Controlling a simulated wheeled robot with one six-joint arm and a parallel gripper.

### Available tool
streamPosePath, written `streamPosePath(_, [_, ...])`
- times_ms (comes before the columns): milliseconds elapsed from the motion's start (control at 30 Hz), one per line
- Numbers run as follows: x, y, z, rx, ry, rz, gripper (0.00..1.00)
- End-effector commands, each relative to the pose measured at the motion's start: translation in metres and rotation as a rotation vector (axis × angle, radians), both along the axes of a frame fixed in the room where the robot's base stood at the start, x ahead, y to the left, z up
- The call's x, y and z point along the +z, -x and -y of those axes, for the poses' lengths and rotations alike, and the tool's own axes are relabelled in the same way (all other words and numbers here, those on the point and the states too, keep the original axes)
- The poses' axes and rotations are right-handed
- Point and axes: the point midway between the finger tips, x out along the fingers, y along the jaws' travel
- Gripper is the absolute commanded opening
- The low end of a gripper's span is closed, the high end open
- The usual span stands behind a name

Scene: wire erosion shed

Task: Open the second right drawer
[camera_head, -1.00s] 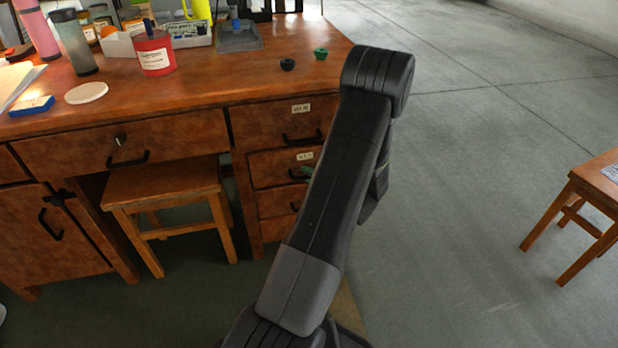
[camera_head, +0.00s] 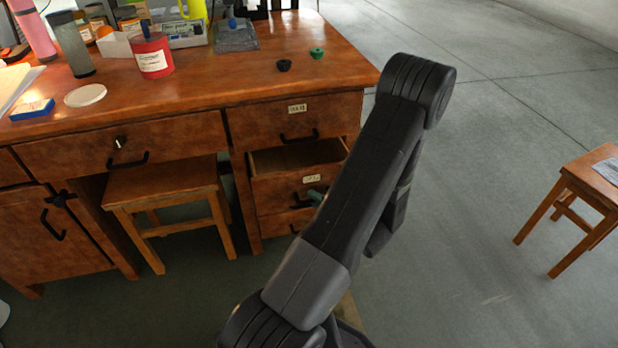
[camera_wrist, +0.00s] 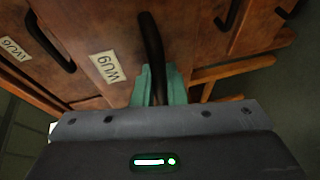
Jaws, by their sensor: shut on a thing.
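The second right drawer (camera_head: 275,192) of the wooden desk is pulled partly out, and its open top shows below the top right drawer. Its front carries a small white label and a black handle (camera_wrist: 152,55). My gripper (camera_head: 316,196) is at the drawer front, with its green fingers (camera_wrist: 160,85) shut around the black handle. In the head view my arm hides the right end of the drawer and most of the gripper. In the wrist view the labelled drawer front (camera_wrist: 108,66) is close.
The top right drawer (camera_head: 270,122) is shut. A wooden stool (camera_head: 165,180) stands under the desk at left, and another stool (camera_head: 590,190) stands far right. The desktop holds a red can (camera_head: 153,57) and several bottles.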

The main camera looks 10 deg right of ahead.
Motion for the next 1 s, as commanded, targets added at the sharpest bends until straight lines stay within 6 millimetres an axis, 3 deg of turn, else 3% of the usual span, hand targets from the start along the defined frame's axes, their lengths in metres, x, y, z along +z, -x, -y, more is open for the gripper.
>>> streamPosePath(33, [0.003,0.019,0.001,-0.007,-0.007,-0.005,0.0])
streamPosePath(200, [0.003,0.068,0.003,-0.007,-0.006,-0.002,0.0])
streamPosePath(500, [0.002,0.131,0.005,-0.004,-0.003,-0.001,0.0])
streamPosePath(700, [0.001,0.152,0.005,-0.002,-0.003,0.0,0.0])
streamPosePath(1000, [0.0,0.161,0.005,0.001,-0.001,0.001,0.0])
